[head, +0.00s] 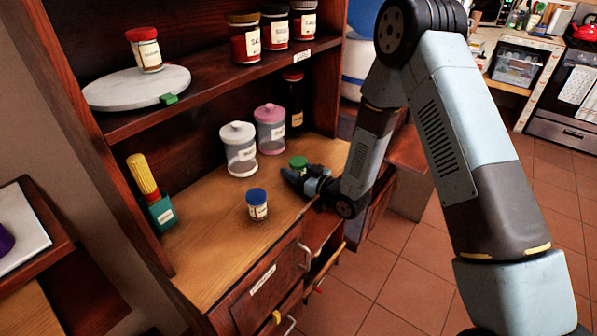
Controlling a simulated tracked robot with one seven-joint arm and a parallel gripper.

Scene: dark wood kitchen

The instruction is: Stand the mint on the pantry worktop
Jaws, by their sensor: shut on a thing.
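A small jar with a green lid (299,162), which looks like the mint, is at the right part of the pantry worktop (215,240). Its label cannot be read, and its lower part is hidden behind my gripper. My gripper (294,176) reaches in from the right, low over the worktop, and is shut on the green-lidded jar. The jar looks upright. I cannot tell whether its base touches the worktop.
A blue-lidded jar (257,205) stands in front of my gripper. A white-lidded canister (239,150), a pink canister (270,130) and a dark bottle (293,105) stand behind. A yellow brush in a green holder (161,214) is at left. The front-left worktop is clear.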

